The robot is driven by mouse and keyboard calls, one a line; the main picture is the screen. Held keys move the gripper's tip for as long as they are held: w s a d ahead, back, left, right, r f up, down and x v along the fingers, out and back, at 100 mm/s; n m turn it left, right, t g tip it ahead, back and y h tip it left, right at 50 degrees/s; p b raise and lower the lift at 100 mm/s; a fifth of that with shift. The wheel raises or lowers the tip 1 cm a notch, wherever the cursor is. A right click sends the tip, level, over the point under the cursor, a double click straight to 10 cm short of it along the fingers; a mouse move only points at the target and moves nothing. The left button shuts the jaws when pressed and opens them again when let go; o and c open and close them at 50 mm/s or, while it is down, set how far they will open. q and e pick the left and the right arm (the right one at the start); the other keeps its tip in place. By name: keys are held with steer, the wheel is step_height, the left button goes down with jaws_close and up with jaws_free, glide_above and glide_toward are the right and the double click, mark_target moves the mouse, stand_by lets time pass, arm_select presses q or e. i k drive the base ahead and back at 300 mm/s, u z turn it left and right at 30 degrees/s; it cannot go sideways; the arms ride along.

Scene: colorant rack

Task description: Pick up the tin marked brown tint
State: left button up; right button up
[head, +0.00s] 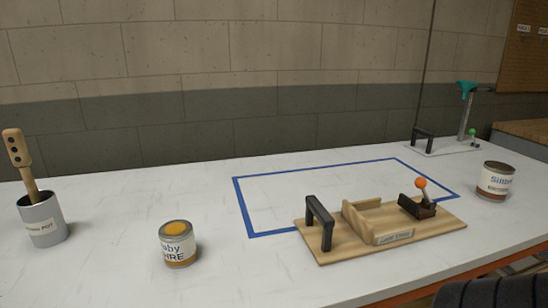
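Two tins stand upright on the white table (110,270). The right tin (495,181) is near the table's right side. It has a dark brownish top, a white label with part of a name like "Silby" and a brown band low down. No tint name can be read on it. The other tin (177,248) stands front left of centre. It has an ochre-yellow top, and its label shows the partial letters "by" and "HRE" above an ochre band. Neither of my grippers is in view.
A wooden fixture (350,245) with a black handle and orange knob overlaps the blue outline's (239,205) front. A grey pot (42,222) holds a wooden paddle (20,160). A teal-topped stand (465,110) is at the back right. The table between pot and ochre tin is clear.

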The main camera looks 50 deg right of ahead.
mark_target(495, 178)
steer(key=z, duration=3.4)
steer(key=k, duration=0.65)
steer(key=z, duration=1)
steer(key=i, duration=1.9)
steer(key=u, duration=0.25)
steer(key=i, duration=1.75)
steer(key=u, duration=1.9)
steer(key=i, duration=0.8)
steer(key=u, duration=0.6)
